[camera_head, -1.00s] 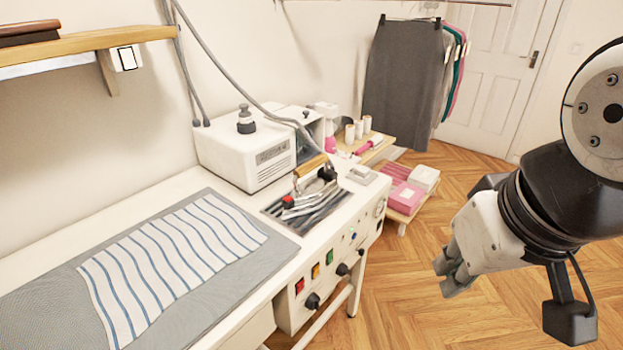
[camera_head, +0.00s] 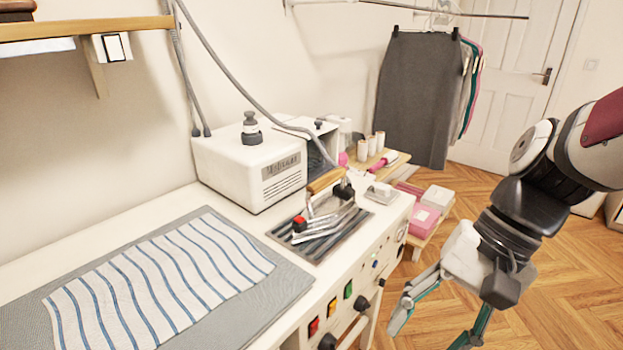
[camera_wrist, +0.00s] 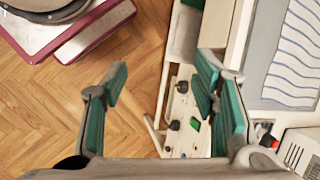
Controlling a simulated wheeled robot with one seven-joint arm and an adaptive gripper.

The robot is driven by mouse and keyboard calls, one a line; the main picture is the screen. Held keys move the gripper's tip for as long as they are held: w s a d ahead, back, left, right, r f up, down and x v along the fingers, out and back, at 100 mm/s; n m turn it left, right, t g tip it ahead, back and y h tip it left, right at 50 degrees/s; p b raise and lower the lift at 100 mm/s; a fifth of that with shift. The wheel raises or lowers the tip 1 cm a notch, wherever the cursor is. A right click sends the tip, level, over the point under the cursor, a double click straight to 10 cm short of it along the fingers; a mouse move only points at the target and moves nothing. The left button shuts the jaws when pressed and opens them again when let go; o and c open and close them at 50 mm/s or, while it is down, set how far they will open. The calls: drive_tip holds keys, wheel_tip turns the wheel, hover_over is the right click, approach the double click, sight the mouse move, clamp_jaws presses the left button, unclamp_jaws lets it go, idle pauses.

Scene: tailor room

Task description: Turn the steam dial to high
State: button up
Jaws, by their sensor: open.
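The white control panel (camera_head: 340,318) on the front of the ironing table carries black knobs: a front one (camera_head: 328,342), a middle one (camera_head: 362,305) and a far one (camera_head: 382,282). Their markings are too small to read, so I cannot tell which is the steam dial. Knobs also show in the wrist view, one near the right finger (camera_wrist: 182,87) and another below it (camera_wrist: 174,125). My gripper (camera_head: 432,328) is open and empty, to the right of the panel and apart from it. Its teal-padded fingers (camera_wrist: 162,75) spread wide in the wrist view.
Red, orange and green switches (camera_head: 348,289) sit beside the knobs. An iron (camera_head: 325,215) rests on the tabletop before a white steam generator (camera_head: 252,165). Striped cloth (camera_head: 165,275) lies at left.

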drive_tip(key=w+f+m+y+b, duration=0.6)
drive_tip(key=w+f, duration=0.1)
drive_tip(key=f, duration=0.3)
drive_tip(key=m+t+y+b, duration=0.3)
drive_tip(key=m+t+b, duration=0.9)
drive_tip(key=m, duration=0.5)
approach(369, 307)
drive_tip(key=shift+t, duration=0.5)
drive_tip(key=x, duration=0.3)
drive_tip(key=b+x, duration=0.1)
drive_tip(key=x, duration=0.2)
drive_tip(key=b+x, duration=0.1)
drive_tip(key=x, duration=0.2)
drive_tip(key=shift+a+f, duration=0.2)
drive_tip(key=shift+a, duration=0.3)
drive_tip(key=c, duration=1.1)
